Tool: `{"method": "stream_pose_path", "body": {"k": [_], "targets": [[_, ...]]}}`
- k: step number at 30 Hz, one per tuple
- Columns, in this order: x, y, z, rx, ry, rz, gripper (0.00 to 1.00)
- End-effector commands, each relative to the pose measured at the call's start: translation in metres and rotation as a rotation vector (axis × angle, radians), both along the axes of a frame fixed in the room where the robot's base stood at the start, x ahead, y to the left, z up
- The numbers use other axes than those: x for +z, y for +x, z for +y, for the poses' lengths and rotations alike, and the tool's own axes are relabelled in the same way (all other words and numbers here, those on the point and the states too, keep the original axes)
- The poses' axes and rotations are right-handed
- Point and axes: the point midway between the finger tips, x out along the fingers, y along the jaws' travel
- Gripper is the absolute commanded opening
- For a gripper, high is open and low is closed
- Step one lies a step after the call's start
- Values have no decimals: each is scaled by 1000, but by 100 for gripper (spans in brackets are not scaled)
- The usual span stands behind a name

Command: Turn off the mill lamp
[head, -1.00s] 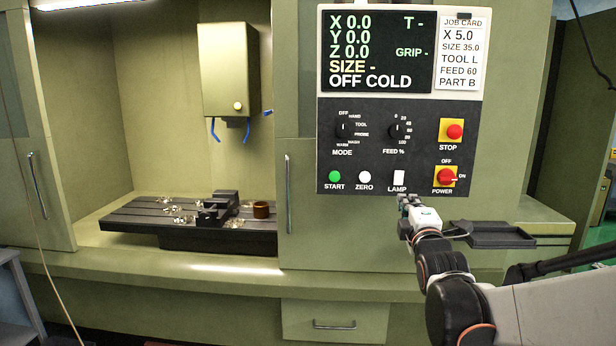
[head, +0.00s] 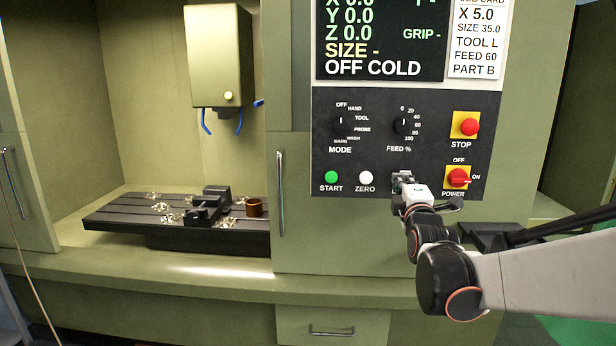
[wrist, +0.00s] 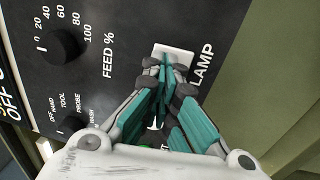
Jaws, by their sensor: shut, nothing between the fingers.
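The white lamp switch (wrist: 173,50) sits on the dark control panel beside the LAMP label (wrist: 202,64) in the wrist view. My gripper (wrist: 168,80) is shut and empty, its fingertips in front of the switch and covering part of it. Whether they touch it I cannot tell. The mill's interior (head: 150,100) looks lit; the lamp itself is out of view.
The red POWER knob (head: 458,178) is close to the right of my gripper, with the red STOP button (head: 469,127) above it. The green START button (head: 331,177) and the FEED dial (head: 403,126) are nearby. A dark tray (head: 490,235) is below right.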

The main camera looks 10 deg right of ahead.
Motion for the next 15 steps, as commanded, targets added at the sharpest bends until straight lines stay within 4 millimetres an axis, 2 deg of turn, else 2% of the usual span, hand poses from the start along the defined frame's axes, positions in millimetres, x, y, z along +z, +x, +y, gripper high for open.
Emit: {"method": "stream_pose_path", "body": {"k": [15], "targets": [[2,4,-1,-1,0,0,0]]}}
